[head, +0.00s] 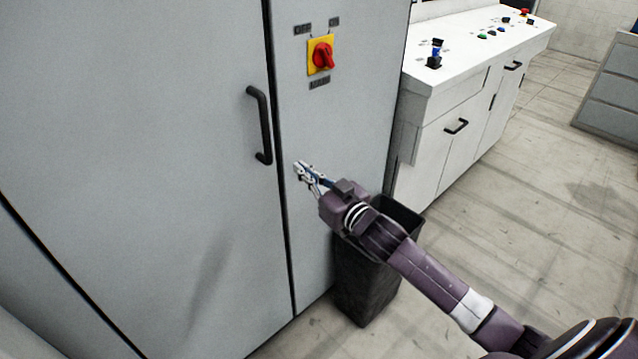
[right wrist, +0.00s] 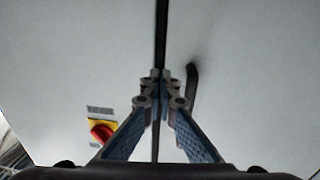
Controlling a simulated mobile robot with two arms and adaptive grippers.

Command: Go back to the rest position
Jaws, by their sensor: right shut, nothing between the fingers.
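My right gripper (head: 298,166) is in front of the grey cabinet (head: 150,150), just right of the door seam and a little below and right of the black door handle (head: 260,125). Its fingers are shut with nothing between them, and in the right wrist view the fingertips (right wrist: 160,76) meet in front of the seam. The handle also shows there (right wrist: 191,85), apart from the fingers. A red rotary switch (head: 323,56) on a yellow plate is above the gripper; it also shows in the right wrist view (right wrist: 102,132). My left gripper is not in view.
A black bin (head: 365,285) stands on the floor below my right wrist, close to the cabinet. A white control console (head: 440,110) with buttons and a joystick stands to the right. Grey drawers (head: 610,95) are at the far right. The tiled floor between is clear.

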